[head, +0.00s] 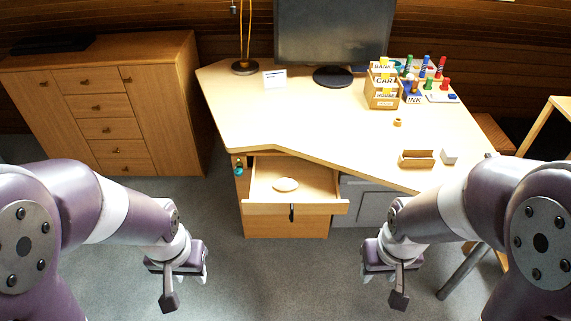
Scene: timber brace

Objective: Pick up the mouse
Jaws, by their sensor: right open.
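A pale oval object (285,184), which looks like the mouse, lies in the open wooden drawer (265,208) under the desk. It is small, so its details cannot be made out. My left gripper (186,284) hangs over the floor, left of and nearer than the drawer, touching nothing. Its fingers are seen from above and their gap is unclear. My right gripper (383,284) is open and empty over the floor, right of and nearer than the drawer. Both grippers are well apart from the oval object.
The desk (280,115) overhangs the drawer's back. On it stand a monitor (332,40), a card box (383,90), a small wooden tray (417,159) and a white block (449,156). A wooden cabinet (105,105) stands at left. The floor before the drawer is clear.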

